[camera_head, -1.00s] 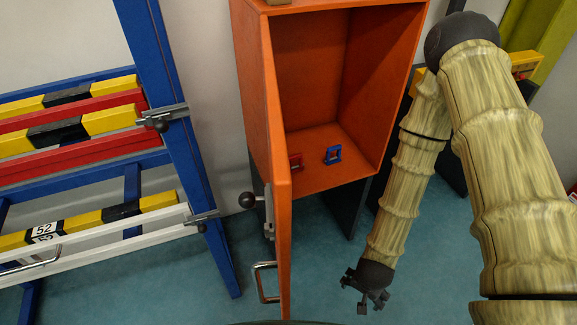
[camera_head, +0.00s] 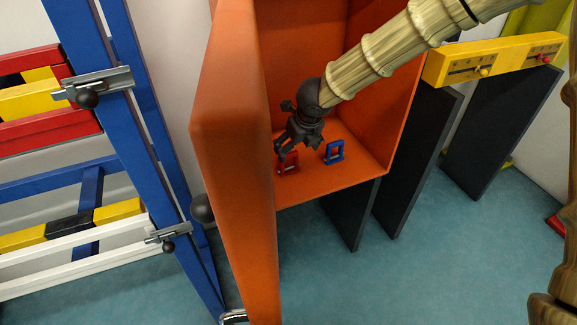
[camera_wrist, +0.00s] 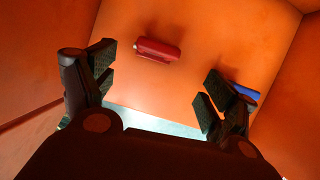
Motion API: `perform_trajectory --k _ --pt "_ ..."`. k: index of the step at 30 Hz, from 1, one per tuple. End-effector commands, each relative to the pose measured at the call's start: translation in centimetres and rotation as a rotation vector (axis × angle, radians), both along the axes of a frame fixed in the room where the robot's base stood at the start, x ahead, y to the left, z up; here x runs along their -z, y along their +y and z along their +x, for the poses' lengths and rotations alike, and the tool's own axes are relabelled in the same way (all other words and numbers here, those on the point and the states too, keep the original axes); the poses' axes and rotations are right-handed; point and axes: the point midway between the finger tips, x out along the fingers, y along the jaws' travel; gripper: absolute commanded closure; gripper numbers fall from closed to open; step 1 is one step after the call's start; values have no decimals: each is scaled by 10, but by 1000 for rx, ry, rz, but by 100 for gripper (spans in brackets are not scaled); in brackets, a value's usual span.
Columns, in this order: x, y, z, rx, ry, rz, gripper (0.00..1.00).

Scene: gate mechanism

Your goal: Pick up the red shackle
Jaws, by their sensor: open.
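The red shackle (camera_head: 288,163) stands on the floor of the orange cabinet (camera_head: 330,187), left of the blue shackle (camera_head: 334,152). My gripper (camera_head: 284,147) is inside the cabinet, close to the red shackle and partly in front of it. In the wrist view the red shackle (camera_wrist: 158,50) lies beyond the gap between my open fingers (camera_wrist: 155,85), a little left of the middle and apart from them. The blue shackle (camera_wrist: 244,91) shows there behind the right finger, mostly hidden. My gripper holds nothing.
The open orange door (camera_head: 235,160) stands to the left of the cabinet opening. The cabinet walls are close around my gripper. A yellow box (camera_head: 495,59) with small knobs sits at the right. Blue gate posts (camera_head: 135,150) stand at the left.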

Motion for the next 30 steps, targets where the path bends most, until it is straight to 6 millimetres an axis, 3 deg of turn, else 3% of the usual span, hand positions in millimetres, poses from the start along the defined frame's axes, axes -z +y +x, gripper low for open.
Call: perform_trajectory --k 5,13,22,30 --pt "3 5 5 27 3 21 14" --pt "37 9 16 25 3 17 14" --pt "56 15 21 23 2 18 14" --pt "89 22 28 21 2 17 14"
